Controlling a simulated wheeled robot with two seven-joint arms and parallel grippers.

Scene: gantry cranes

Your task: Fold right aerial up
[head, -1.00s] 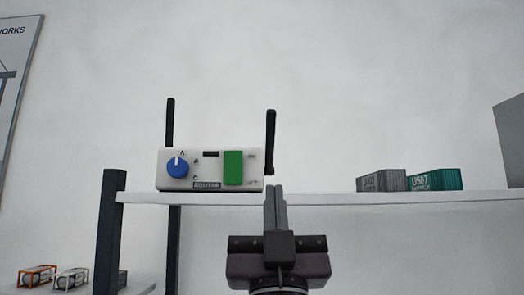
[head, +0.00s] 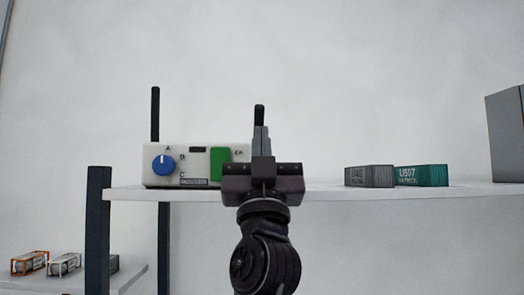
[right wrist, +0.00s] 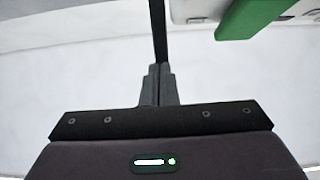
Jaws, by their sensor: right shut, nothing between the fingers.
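The white control box (head: 205,163) stands on the shelf, with a blue knob (head: 163,165) and a green switch (head: 220,164). Its left aerial (head: 155,115) is black and points straight up. The right aerial (head: 259,112) shows only its upright tip in the head view; my gripper hides the rest. In the right wrist view the right aerial (right wrist: 159,30) is a dark bar running down to the fingertips; I cannot tell whether they touch it. My right gripper (head: 261,132) is shut and empty, its fingers (right wrist: 159,72) together and overlapping the aerial's line. My left gripper is not in view.
The white shelf (head: 320,193) has a grey container (head: 369,176) and a teal container (head: 421,175) to the right, with a grey block (head: 505,135) at the edge. A lower shelf (head: 130,285) at left holds small tank models (head: 30,263). Space above the box is clear.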

